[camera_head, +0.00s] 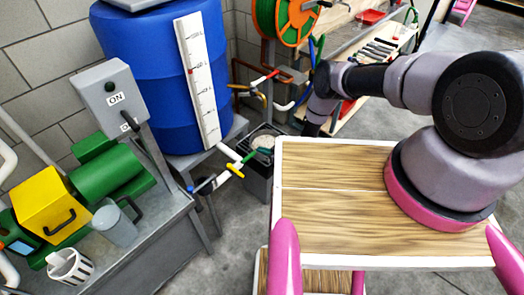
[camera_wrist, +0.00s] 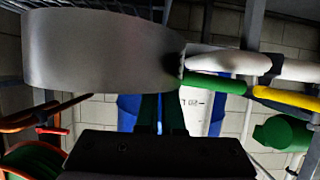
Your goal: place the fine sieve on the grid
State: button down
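A round grey meshed piece, likely the fine sieve (camera_head: 263,141), shows at the top of a dark bin beside the blue barrel. A green handle (camera_head: 254,153) lies at its left. In the wrist view a wide grey metal band (camera_wrist: 95,50), likely the sieve's side, fills the upper left, with a green handle (camera_wrist: 215,83) by its right end. My gripper (camera_wrist: 160,112) shows as dark fingers just below the band. Whether they touch it or are shut is too dark to tell. In the head view my gripper end is mostly hidden behind my arm. I cannot make out the grid clearly.
The blue barrel (camera_head: 150,75) with a white scale stands at the back. White piping (camera_head: 228,152) with yellow and blue ends runs close to the bin. A green motor (camera_head: 110,172) and control box (camera_head: 112,98) stand left. A hose reel (camera_head: 283,18) is behind.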

jog(key=shift+f, duration=0.35)
jog(key=c, duration=1.1)
grip_release()
jog(key=shift+o, duration=0.2)
jog(key=shift+r, duration=0.4)
jog(key=v, duration=1.2)
